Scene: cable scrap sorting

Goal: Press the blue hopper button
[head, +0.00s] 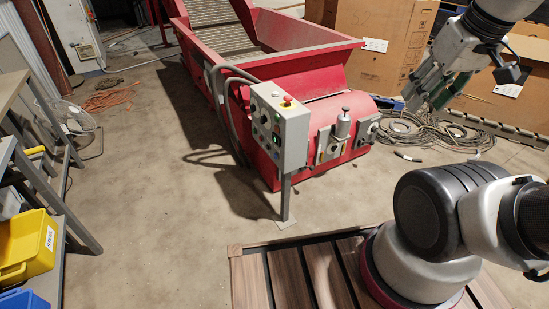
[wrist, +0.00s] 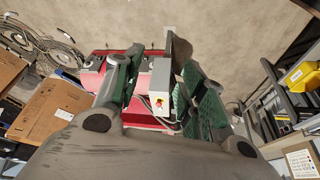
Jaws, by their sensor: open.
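A grey control box (head: 280,126) stands on a post in front of the red hopper (head: 310,70). Its face holds several small round buttons, and a red mushroom button (head: 287,100) on yellow sits on top. The buttons are too small to single out the blue one surely. My gripper (head: 428,94) is in the air at the upper right, well apart from the box, and is open and empty. In the wrist view the box (wrist: 160,76) shows between the two green-padded fingers, with its red and yellow button below; its front face is hidden there.
Coiled cables (head: 430,133) lie on the floor right of the hopper, before large cardboard boxes (head: 380,45). A shelf rack at the left holds a yellow bin (head: 28,245) and a blue bin (head: 22,300). The floor left of the control box is clear.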

